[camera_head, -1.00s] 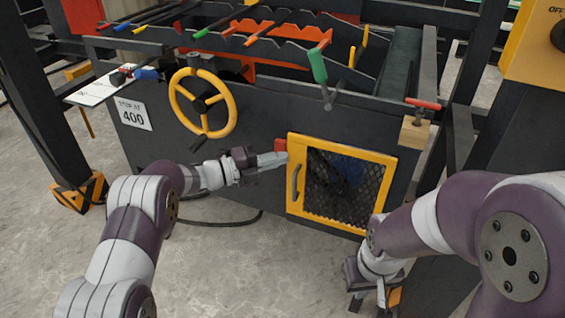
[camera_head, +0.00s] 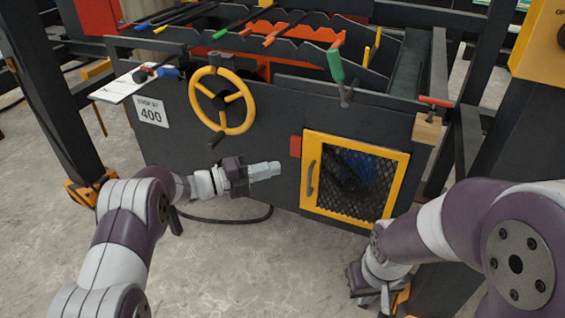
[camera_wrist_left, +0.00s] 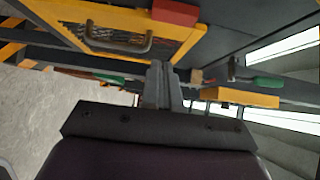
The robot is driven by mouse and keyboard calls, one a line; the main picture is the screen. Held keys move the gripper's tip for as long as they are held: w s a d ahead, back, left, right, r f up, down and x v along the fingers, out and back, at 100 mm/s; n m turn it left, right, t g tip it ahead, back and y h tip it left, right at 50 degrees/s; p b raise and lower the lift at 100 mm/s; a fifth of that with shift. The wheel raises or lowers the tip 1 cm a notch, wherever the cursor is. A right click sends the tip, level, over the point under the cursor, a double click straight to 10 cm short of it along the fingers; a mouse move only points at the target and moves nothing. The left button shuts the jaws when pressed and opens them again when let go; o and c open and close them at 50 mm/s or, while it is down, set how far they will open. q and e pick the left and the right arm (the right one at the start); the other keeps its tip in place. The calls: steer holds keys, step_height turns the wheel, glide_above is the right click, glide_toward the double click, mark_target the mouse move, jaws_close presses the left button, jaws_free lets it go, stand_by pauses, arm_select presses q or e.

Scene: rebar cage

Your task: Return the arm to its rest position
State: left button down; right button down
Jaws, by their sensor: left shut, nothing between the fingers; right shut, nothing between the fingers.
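My left gripper (camera_head: 266,171) is in front of the dark machine panel, left of the yellow-framed mesh door (camera_head: 311,210), apart from it. Its fingers are together with nothing between them, and they also show in the left wrist view (camera_wrist_left: 162,84). In that view the mesh door (camera_wrist_left: 120,30) with its handle (camera_wrist_left: 118,42) and a red block (camera_wrist_left: 175,12) lie beyond the fingers. My right gripper (camera_head: 372,291) hangs low at the right, below the door; its fingers are partly hidden by my arm and the frame edge.
A yellow handwheel (camera_head: 248,118) sits on the panel above my left gripper. The red block (camera_head: 296,146) is beside the door's upper left corner. A sign reading 400 (camera_head: 150,113) is at left. A dark post (camera_head: 62,110) stands far left. The floor (camera_head: 230,265) between my arms is clear.

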arm_select(q)
steer(key=w+a+f+n+t+y, duration=0.1)
steer(key=a+f+n+t+y, duration=0.2)
steer(key=a+f+n+y, duration=0.4)
steer(key=w+a+f+n+t+y, duration=0.1)
steer(key=a+f+n+t+y, duration=0.15)
steer(key=a+n+y, duration=0.5)
steer(key=s+a+f+n+g+y, duration=0.1)
steer(key=s+a+f+n+g, duration=0.15)
steer(key=s+a+n, duration=0.45)
steer(key=s+d+r+n+g+y, duration=0.1)
steer(key=s+r+n+g, duration=0.2)
steer(key=s, duration=0.6)
steer(key=s+r+n+g, duration=0.15)
steer(key=s+n, duration=0.25)
steer(key=s, duration=0.4)
steer(key=s+d+r+n+g+y, duration=0.1)
steer(key=s+n+g, duration=0.25)
steer(key=s, duration=0.55)
step_height(320, 180, up, 33)
steer(key=t+p, duration=0.1)
steer(key=p, duration=3.1)
steer(key=shift+w+d, duration=0.25)
steer(key=shift+w, duration=0.15)
